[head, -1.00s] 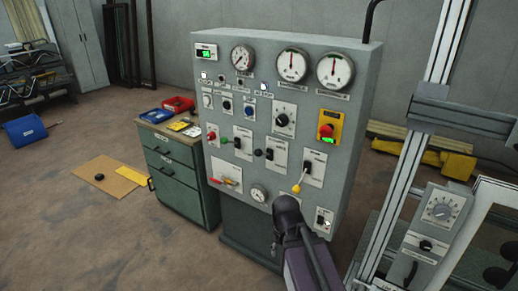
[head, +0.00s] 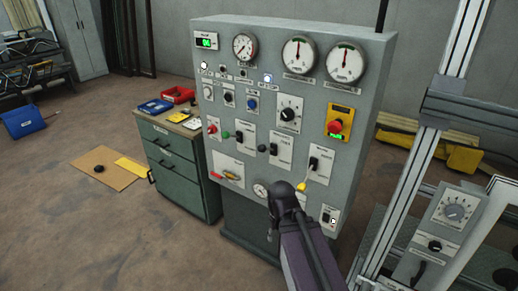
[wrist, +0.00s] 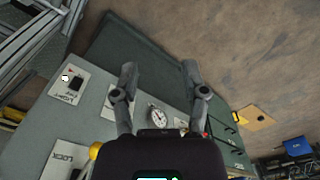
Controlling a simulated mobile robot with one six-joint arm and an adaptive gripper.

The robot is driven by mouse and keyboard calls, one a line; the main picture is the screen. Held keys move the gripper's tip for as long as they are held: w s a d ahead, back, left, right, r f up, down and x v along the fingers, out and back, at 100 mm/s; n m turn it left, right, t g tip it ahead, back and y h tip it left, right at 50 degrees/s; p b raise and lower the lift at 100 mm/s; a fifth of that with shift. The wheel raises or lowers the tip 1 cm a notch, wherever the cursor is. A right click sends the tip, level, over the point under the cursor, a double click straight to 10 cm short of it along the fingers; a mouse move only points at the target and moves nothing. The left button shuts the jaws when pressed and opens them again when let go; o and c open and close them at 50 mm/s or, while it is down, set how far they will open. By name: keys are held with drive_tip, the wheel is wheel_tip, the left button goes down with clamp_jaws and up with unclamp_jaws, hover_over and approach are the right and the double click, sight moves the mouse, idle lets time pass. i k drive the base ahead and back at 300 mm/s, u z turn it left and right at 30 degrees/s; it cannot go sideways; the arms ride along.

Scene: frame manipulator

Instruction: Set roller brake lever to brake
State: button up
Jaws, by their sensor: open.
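The grey control panel (head: 330,205) carries several levers; their small labels are mostly unreadable, so I cannot tell which is the roller brake lever. A yellow-knobbed lever (head: 301,187) points down at lower right; its yellow knob (wrist: 95,151) shows in the wrist view beside a plate reading LOCK. A red and yellow handle (head: 228,175) lies on a white plate at lower left. Levers with dark (head: 262,148), green (head: 225,135) and red (head: 211,131) knobs sit above. My gripper (wrist: 160,72) is open and empty before the lower panel; in the head view my arm hides its fingers.
A small gauge (wrist: 157,115) is near my gripper, with a light switch (wrist: 75,84) to its left in the wrist view. A green drawer cabinet (head: 180,170) stands left of the panel. A metal frame (head: 405,180) stands close on the right.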

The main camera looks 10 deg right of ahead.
sight(261, 148)
drive_tip(key=u, duration=0.05)
drive_tip(key=k, duration=1.35)
drive_tip(key=u, duration=0.4)
drive_tip(key=i, duration=1.65)
drive_tip(key=z, duration=0.15)
